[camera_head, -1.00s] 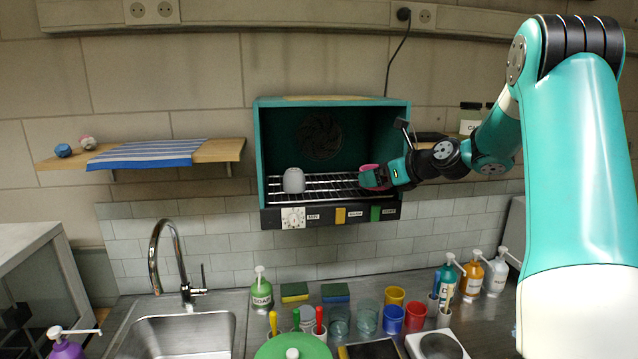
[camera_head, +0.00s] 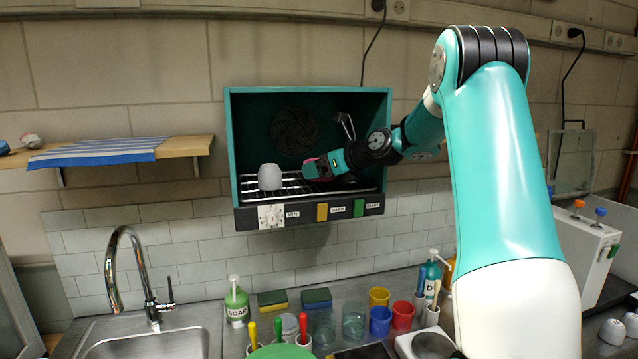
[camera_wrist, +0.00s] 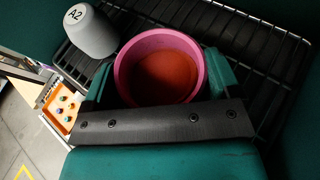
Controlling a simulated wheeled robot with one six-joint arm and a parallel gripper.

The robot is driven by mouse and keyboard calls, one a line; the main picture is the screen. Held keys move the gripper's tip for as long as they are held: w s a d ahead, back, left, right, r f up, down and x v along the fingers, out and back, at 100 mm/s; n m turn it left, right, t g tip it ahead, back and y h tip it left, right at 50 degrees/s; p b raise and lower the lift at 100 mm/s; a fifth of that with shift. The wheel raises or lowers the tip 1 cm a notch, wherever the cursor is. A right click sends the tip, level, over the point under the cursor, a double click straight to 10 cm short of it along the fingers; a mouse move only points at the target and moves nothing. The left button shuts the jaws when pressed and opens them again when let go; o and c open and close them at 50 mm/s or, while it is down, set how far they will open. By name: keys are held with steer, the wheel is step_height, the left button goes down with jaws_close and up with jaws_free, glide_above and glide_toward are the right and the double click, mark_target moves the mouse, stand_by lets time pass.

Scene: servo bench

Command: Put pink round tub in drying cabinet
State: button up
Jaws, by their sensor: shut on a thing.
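The pink round tub (camera_wrist: 161,68) is between the fingers of my gripper (camera_wrist: 160,92) in the wrist view, with a reddish-brown inside. In the head view, only a small pink part of the tub (camera_head: 312,160) shows beside my gripper (camera_head: 318,169), which is shut on it. The drying cabinet (camera_head: 306,91) is a teal open-fronted box on the wall with a wire rack (camera_head: 290,189). My gripper and the tub are inside it, over the rack. I cannot tell whether the tub touches the rack.
A grey-white cup (camera_head: 270,177), marked A2 in the wrist view (camera_wrist: 90,32), stands on the rack left of my gripper. The cabinet's right wall is close to my arm. Below are a sink faucet (camera_head: 128,262), a soap bottle (camera_head: 236,303) and several cups.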

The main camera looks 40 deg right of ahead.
steer(key=shift+w+a+f+b, duration=0.15)
steer(key=shift+f+b, duration=0.25)
steer(key=shift+f, duration=0.45)
steer(key=shift+r, duration=0.1)
steer(key=o, duration=0.9)
steer(key=b+v, duration=0.2)
steer(key=v, duration=0.5)
steer(key=shift+s, duration=0.35)
